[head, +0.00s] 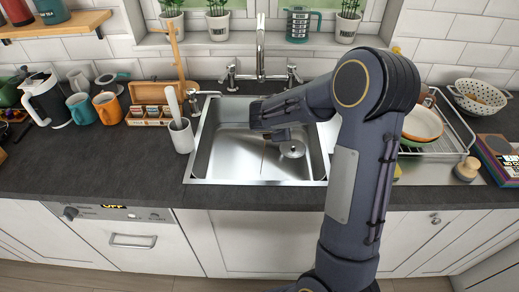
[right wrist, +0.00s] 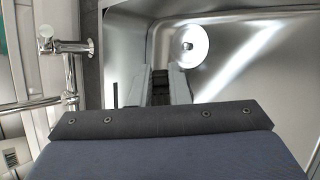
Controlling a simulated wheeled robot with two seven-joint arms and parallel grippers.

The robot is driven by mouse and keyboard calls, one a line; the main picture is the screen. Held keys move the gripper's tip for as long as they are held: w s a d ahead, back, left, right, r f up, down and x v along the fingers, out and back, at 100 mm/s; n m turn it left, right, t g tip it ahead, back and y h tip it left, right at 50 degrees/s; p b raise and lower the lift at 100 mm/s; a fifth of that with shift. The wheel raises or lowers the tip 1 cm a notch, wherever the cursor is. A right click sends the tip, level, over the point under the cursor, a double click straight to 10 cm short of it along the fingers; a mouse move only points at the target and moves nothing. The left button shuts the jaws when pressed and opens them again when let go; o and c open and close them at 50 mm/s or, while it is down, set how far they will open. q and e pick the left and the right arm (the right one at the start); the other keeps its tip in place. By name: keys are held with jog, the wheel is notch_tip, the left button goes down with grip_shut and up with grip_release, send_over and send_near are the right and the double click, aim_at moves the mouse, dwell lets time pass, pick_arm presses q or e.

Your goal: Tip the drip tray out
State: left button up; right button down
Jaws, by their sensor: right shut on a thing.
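My right gripper (head: 276,128) is over the steel sink (head: 228,170), pointing down into the basin. In the right wrist view the right gripper (right wrist: 168,84) is shut, its fingers close together. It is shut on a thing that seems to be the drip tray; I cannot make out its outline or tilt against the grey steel. Whether anything is in it or falls from it cannot be told. The round drain piece (head: 292,150) lies right of the gripper; it also shows in the right wrist view (right wrist: 190,45). My left gripper is not in view.
A tap (head: 260,50) stands behind the sink. A white utensil pot (head: 181,136) stands at its left edge. A dish rack (head: 455,135) with a bowl (head: 422,124) is on the right. The front left worktop (head: 90,170) is clear.

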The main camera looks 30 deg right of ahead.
jog(key=shift+s+a+r+t+h+b, duration=0.2)
jog(key=shift+h+b, duration=0.3)
jog(key=shift+b, duration=0.55)
jog(key=shift+s+a+r+t+h+b, duration=0.1)
jog(key=shift+a+t+h+b, duration=0.3)
jog(key=shift+b, duration=0.65)
jog(key=shift+s+a+r+t+h+b, duration=0.2)
jog(key=shift+h+b, duration=0.3)
jog(key=shift+b, duration=0.4)
jog(key=shift+s+a+r+t+h+b, duration=0.1)
jog(key=shift+a+t+h+b, duration=0.15)
jog(key=shift+h+b, duration=0.45)
jog(key=shift+s+a+r+t+h+b, duration=0.1)
jog(key=shift+s+a+t+h+b, duration=0.25)
jog(key=shift+a+b, duration=0.4)
jog(key=shift+s+a+r+t+h+b, duration=0.1)
jog(key=shift+s+a+t+h+b, duration=0.25)
jog(key=shift+b, duration=0.55)
